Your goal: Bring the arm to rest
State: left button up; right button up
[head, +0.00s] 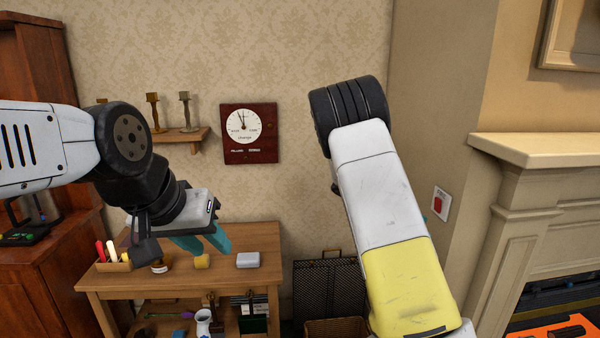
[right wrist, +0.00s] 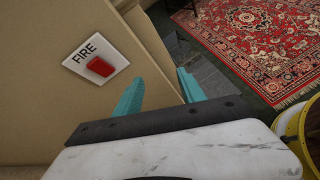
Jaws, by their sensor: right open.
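My right arm reaches up and forward in the head view, and its forearm hides most of the right gripper. In the right wrist view the right gripper (right wrist: 160,88) shows two teal fingers spread apart with nothing between them. A white plate marked FIRE with a red rocker switch (right wrist: 98,64) is on the wall just left of the fingers, apart from them. The switch also shows in the head view (head: 439,204), right of my right arm. My left gripper (head: 205,243) points down above the wooden table; its finger gap is unclear.
The wooden table (head: 180,283) carries a yellow object (head: 202,261), a grey case (head: 248,260) and a holder with tools. A wall clock (head: 249,133) and small shelf (head: 180,135) hang behind. The fireplace mantel (head: 540,148) juts out at right. A red rug (right wrist: 260,40) lies on the floor.

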jog(key=s+a+r+m+t+y, duration=0.2)
jog(key=s+a+r+m+y, duration=0.2)
jog(key=s+a, duration=0.3)
jog(key=s+a+r+m+t+y, duration=0.2)
jog(key=s+a+r+m+y, duration=0.2)
jog(key=s+a, duration=0.3)
jog(key=s+a+r+m+t+y, duration=0.3)
jog(key=s+a+r+m+y, duration=0.2)
jog(key=s, duration=0.8)
jog(key=shift+a+r+y, duration=0.5)
jog(key=shift+a, duration=0.5)
